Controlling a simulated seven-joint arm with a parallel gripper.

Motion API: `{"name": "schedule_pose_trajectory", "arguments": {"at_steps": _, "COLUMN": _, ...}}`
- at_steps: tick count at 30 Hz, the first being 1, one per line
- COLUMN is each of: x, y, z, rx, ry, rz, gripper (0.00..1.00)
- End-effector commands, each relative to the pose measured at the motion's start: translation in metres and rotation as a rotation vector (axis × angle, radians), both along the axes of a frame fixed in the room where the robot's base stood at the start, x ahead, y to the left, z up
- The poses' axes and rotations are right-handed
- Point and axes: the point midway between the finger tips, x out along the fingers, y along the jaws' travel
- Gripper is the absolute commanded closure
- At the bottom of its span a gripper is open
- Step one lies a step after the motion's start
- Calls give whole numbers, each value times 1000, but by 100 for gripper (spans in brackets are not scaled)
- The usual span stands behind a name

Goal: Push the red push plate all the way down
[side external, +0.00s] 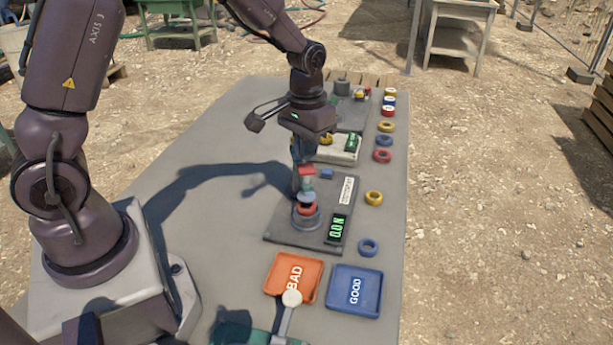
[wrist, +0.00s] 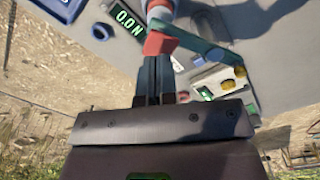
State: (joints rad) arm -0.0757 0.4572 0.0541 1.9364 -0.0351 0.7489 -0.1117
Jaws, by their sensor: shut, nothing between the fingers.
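The red push plate (side external: 306,171) is at the top of a small press on a dark grey base board (side external: 285,237). A red ring (side external: 307,208) sits lower down on the press's round grey base. My gripper (side external: 299,163) is shut and empty, pointing down at the plate. In the wrist view my shut fingers (wrist: 154,62) end at the near edge of the red plate (wrist: 160,43). I cannot tell whether they touch it. The green display (side external: 338,228) on the board seems to read 0.0N, also in the wrist view (wrist: 129,18).
An orange BAD tray (side external: 272,284) and a blue GOOD tray (side external: 376,303) lie at the near end of the table. Several coloured rings, including a yellow one (side external: 373,198) and a blue one (side external: 368,247), line the right edge. Other device boards (side external: 340,158) stand behind.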

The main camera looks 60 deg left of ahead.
Motion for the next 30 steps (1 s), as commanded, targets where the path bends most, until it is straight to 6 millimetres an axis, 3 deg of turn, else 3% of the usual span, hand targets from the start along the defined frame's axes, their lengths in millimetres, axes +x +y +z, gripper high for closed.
{"name": "schedule_pose_trajectory", "arguments": {"at_steps": 30, "x": 0, "y": 0, "z": -10, "rx": 0, "ry": 0, "rz": 0, "gripper": 100}}
